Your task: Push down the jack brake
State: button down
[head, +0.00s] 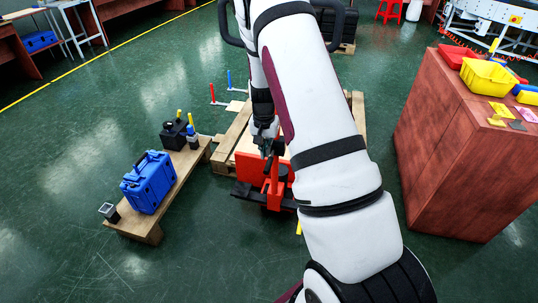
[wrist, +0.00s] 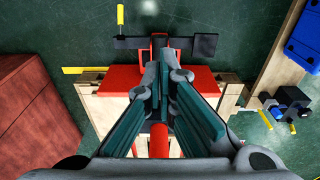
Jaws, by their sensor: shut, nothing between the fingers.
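The red jack (head: 277,196) stands at the near end of the wooden pallet (head: 236,132), below my arm. In the wrist view its red body (wrist: 118,82) spans the middle, with a red upright bar beneath my fingers. A black crossbar with a wide dark pad (wrist: 205,45) lies beyond my fingertips at its outer end; I cannot tell which black part is the brake. My gripper (wrist: 163,68) is shut and empty, its fingertips over the jack near the crossbar. In the head view my gripper (head: 268,143) is above the jack, partly hidden by my arm. Contact cannot be told.
A low wooden bench (head: 160,205) at left holds a blue case (head: 148,182) and a black box (head: 174,134). Green floor is clear at the lower left.

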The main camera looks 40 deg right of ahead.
notch_tip(320, 180, up, 6)
jog(key=shift+s+a, duration=0.25)
dwell(0.5)
jog(key=s+a+r+n+y, duration=0.1)
jog(key=s+a+r+n, duration=0.1)
jog(key=s+a+r, duration=0.65)
jog(key=s+a+r+n+y, duration=0.1)
jog(key=s+a+r+n, duration=0.35)
jog(key=r, duration=0.65)
jog(key=s+a+r+n, duration=0.1)
jog(key=s+a, duration=0.2)
jog(key=s, duration=0.5)
jog(key=s+a+r+n+h, duration=0.1)
jog(key=s+a, duration=0.2)
jog(key=s, duration=0.4)
jog(key=s+a+r+n, duration=0.1)
jog(key=s+a+n, duration=0.1)
jog(key=s, duration=0.6)
notch_tip(320, 180, up, 17)
jog(key=t+p, duration=0.3)
jog(key=p, duration=1.2)
jog(key=shift+w+a+f, duration=0.15)
jog(key=shift+a, duration=0.05)
